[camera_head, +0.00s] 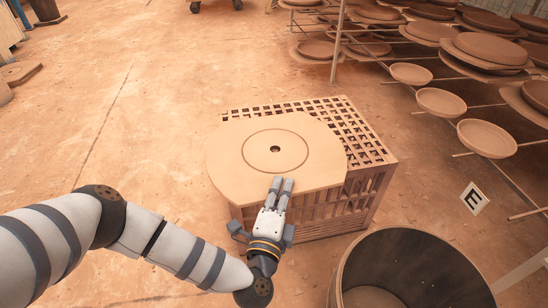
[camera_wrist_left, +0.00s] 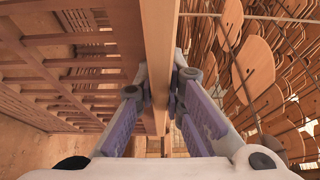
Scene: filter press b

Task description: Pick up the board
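The board (camera_head: 235,150) is a flat, pale wooden disc with straight-cut sides, a ring groove and a small dark centre hole. In the head view it lies flat over the slatted wooden crate (camera_head: 375,158) and overhangs its front and left. My left gripper (camera_head: 281,184) is at the board's near edge, with a finger over its top face. In the left wrist view the board's edge (camera_wrist_left: 159,50) runs between the two fingers (camera_wrist_left: 161,92), which appear closed against both faces. Whether the board rests on the crate or is slightly raised cannot be told. My right gripper is not in view.
A large round wooden tub (camera_head: 350,262) stands close by at the lower right. Racks with bowls (camera_head: 440,102) and discs fill the right side. The floor left of the crate is clear.

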